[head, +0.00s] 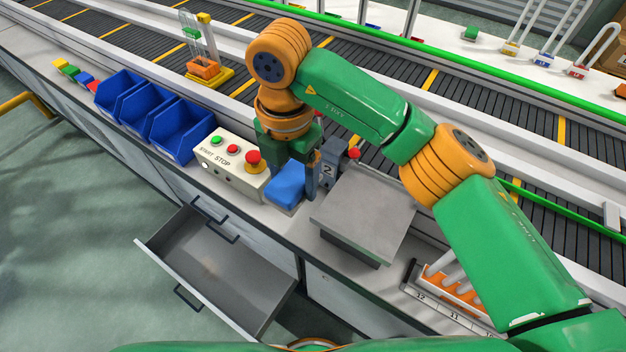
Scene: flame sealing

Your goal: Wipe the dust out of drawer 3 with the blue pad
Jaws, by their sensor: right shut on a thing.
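The blue pad (285,194) is on the white worktop between the control box and the grey plate. My right gripper (292,180) points down at it and is shut on it; one finger shows on the pad's right side and the other is mostly hidden. I cannot tell whether the pad still touches the worktop. An open drawer (245,291) sticks out below the worktop at the lower left. A faint brownish dust patch (209,266) lies on its floor. No number on the drawer is readable. My left gripper is not in view.
The control box (229,167) with START and STOP buttons stands just left of the pad. Blue bins (180,130) are further left. A grey plate (364,214) is on the right, with a tube rack (449,287) beyond. The conveyor (375,75) runs behind.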

